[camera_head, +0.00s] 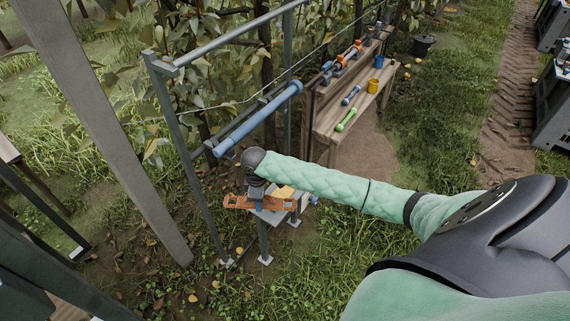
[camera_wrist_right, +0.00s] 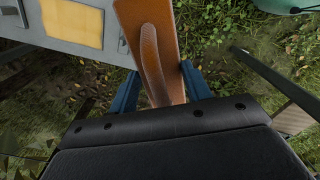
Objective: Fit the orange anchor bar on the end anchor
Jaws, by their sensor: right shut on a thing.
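The orange anchor bar (camera_head: 235,202) is a flat orange-brown bar with a raised curved handle. My right gripper (camera_head: 257,200) is shut on it from above, at the low grey stand (camera_head: 272,217). In the right wrist view the bar (camera_wrist_right: 132,14) runs up between the blue fingers of my right gripper (camera_wrist_right: 160,88). Left of the bar there is the stand's grey plate (camera_wrist_right: 48,55) with a yellow pad (camera_wrist_right: 72,22). I cannot tell whether the bar touches the stand, nor which part is the end anchor. My left gripper is not in view.
A grey frame (camera_head: 172,72) with a blue padded roller (camera_head: 250,122) stands behind my right gripper. A wooden bench (camera_head: 325,122) holds a green tool (camera_head: 346,120), a yellow cup (camera_head: 373,86) and a blue cup (camera_head: 379,62). A grey post (camera_head: 110,130) stands at left. Grass lies in front.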

